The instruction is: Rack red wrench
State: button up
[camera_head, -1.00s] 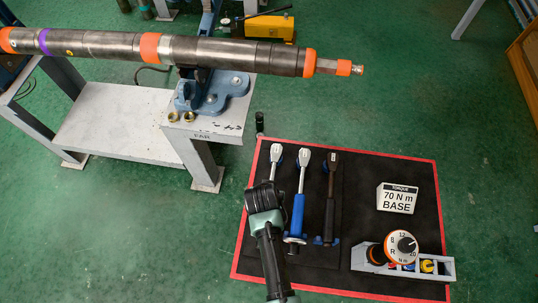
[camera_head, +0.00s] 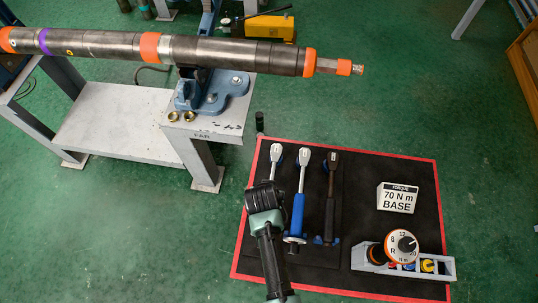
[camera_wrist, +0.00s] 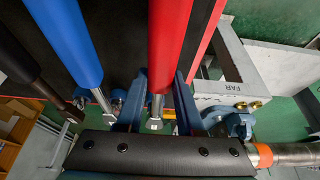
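The red wrench shows its red handle (camera_wrist: 170,38) in the wrist view, with a thin steel shaft below it. My gripper (camera_wrist: 160,82) has one finger on each side of the handle's lower end, with little or no gap. In the head view only the steel head (camera_head: 275,153) of this leftmost wrench shows; my gripper (camera_head: 265,197) and arm hide its handle. The blue-handled wrench (camera_head: 297,213) and the black-handled wrench (camera_head: 330,215) lie beside it on the right. I cannot tell whether the red wrench rests on its supports.
A black mat (camera_head: 375,170) with a red border lies under the wrenches. A torque sign (camera_head: 397,198) and a dial with a grey tray (camera_head: 446,269) are on its right. A bench marked FAR (camera_head: 120,125) with a blue vise (camera_head: 215,95) and long pipe (camera_head: 225,52) stands upper left.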

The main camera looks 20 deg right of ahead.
jog(key=o, duration=0.5)
jog(key=shift+f, duration=0.1)
jog(key=shift+o, duration=0.2)
jog(key=shift+s, duration=0.1)
jog(key=v, duration=1.3)
jog(key=w+a+r+n+t, duration=0.1)
jog(key=w+r+t, duration=0.4)
jog(key=r, duration=0.5)
jog(key=w+a+r+n+t+b, duration=0.1)
jog(key=w+r+t, duration=0.1)
jog(key=w+r, duration=0.6)
jog(key=w+a+r+n+t, duration=0.15)
jog(key=w+r+t, duration=0.25)
jog(key=r, duration=0.8)
jog(key=s+a+r+n+t, duration=0.2)
jog(key=r+t, duration=0.5)
jog(key=r, duration=1.2)
jog(key=s+a+r+t+y, duration=0.1)
jog(key=s+a+r+t, duration=0.1)
jog(key=s+r, duration=0.3)
jog(key=s+a+r+n+t+y+b, duration=0.1)
jog(key=s+r, duration=0.4)
jog(key=r, duration=0.5)
jog(key=a+t, duration=0.1)
jog(key=t, duration=0.1)
jog(key=shift+s+a+r+t, duration=0.2)
jog(key=shift+s+r+t, duration=0.05)
jog(key=shift+s+t, duration=0.15)
